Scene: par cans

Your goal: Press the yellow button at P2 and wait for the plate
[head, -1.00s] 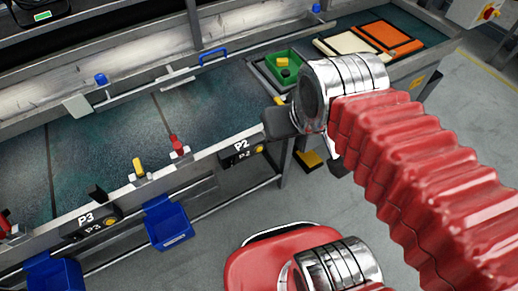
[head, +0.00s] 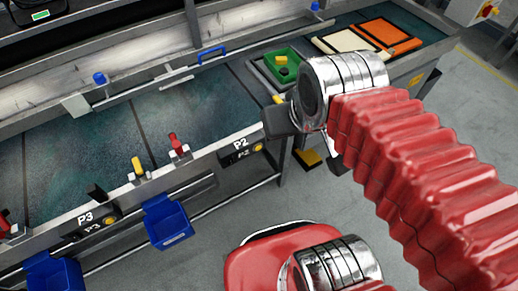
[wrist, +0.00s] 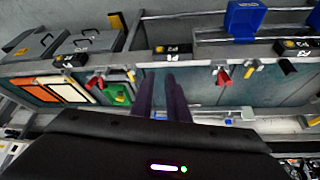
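The yellow button (head: 257,147) sits on the black P2 box (head: 237,154) on the front rail of the conveyor, and its face is in plain view. It also shows in the wrist view (wrist: 159,50), beside the P2 label. My gripper (head: 279,122) is a dark shape at the end of my arm, above and to the right of the button, apart from it in the head view. In the wrist view, two dark fingers (wrist: 159,90) point toward the rail near P2, close together; how far they are parted is unclear. I make out no plate on the belt.
A red lever (head: 177,145) and yellow lever (head: 138,169) stand on the rail left of P2, then the P3 box (head: 88,222). A blue bin (head: 168,224) hangs below. A green tray (head: 279,70), cream panel (head: 342,42) and orange panel (head: 388,36) lie at the right.

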